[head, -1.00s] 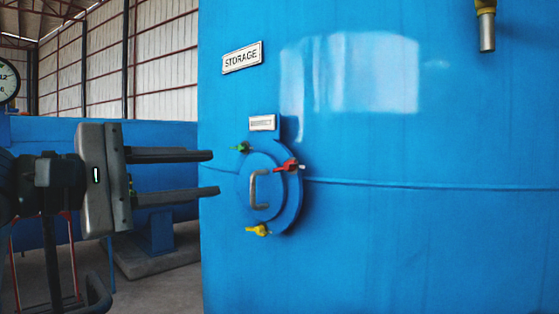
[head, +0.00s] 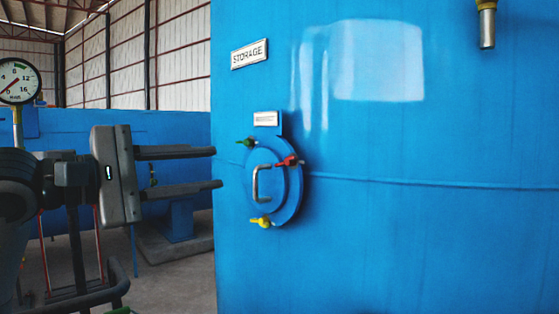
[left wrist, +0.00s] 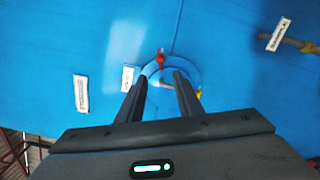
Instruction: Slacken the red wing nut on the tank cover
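The red wing nut (head: 287,161) sits at the upper right of the round blue tank cover (head: 291,196). It also shows in the left wrist view (left wrist: 160,56), beyond the fingertips. A green wing nut (head: 249,142) is at the cover's upper left and a yellow wing nut (head: 261,222) at its bottom. A grey handle (head: 256,184) is on the cover's face. My left gripper (head: 218,168) is open and empty, left of the cover in the head view, its two fingers apart and pointing toward the cover. My right gripper is not in view.
The large blue storage tank (head: 420,240) fills the right side, with a STORAGE plate (head: 249,54) and a pipe (head: 487,28) at its upper right. A pressure gauge (head: 18,80) stands at the far left. Another blue tank (head: 180,133) is behind my left arm.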

